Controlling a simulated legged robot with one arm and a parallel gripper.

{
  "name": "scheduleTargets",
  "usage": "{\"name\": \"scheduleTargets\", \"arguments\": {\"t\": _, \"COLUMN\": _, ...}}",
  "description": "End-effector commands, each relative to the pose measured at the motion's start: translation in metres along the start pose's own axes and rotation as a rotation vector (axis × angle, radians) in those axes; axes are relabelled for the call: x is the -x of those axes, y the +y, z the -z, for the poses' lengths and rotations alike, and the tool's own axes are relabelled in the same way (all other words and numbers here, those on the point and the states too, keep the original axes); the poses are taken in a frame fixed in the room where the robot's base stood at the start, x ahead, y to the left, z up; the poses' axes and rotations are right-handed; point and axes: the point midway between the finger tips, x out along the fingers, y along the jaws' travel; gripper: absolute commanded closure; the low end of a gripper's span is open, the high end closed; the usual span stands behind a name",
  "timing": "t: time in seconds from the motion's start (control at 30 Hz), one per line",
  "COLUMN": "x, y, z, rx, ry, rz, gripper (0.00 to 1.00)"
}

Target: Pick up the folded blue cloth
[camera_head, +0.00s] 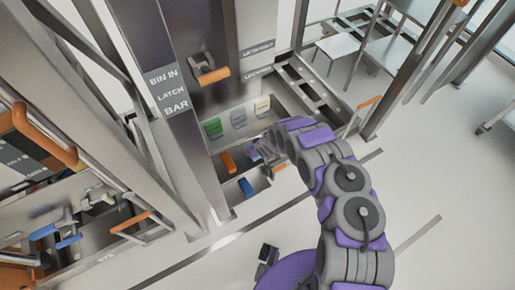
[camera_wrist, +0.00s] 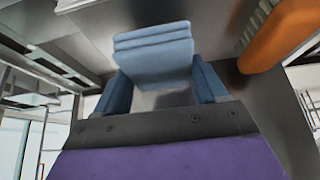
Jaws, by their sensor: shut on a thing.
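The folded blue cloth (camera_wrist: 155,52), light blue with stacked layers at its far edge, lies between the two fingers of my gripper (camera_wrist: 163,82) in the wrist view. The fingers stand one on each side of it, and my gripper is shut on it. In the head view my gripper (camera_head: 266,151) is over the low open bin at the foot of the grey frame. The cloth in its fingers cannot be made out there.
Green (camera_head: 213,128), grey-blue (camera_head: 238,117) and cream (camera_head: 262,106) pieces line the bin's back. An orange piece (camera_head: 228,162) and a blue piece (camera_head: 246,187) are at its front. An orange part (camera_wrist: 280,35) is close on the right in the wrist view. Open floor (camera_head: 430,180) lies at right.

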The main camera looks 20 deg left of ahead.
Motion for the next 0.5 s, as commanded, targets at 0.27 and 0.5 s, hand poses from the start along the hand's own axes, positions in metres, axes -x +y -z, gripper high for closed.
{"name": "scheduleTargets", "arguments": {"t": 0.27, "x": 0.007, "y": -0.030, "z": -0.006, "rx": 0.002, "ry": 0.001, "rz": 0.002, "gripper": 0.58}}
{"name": "scheduleTargets", "arguments": {"t": 0.5, "x": 0.019, "y": -0.070, "z": -0.017, "rx": 0.001, "ry": -0.001, "rz": 0.004, "gripper": 0.58}}
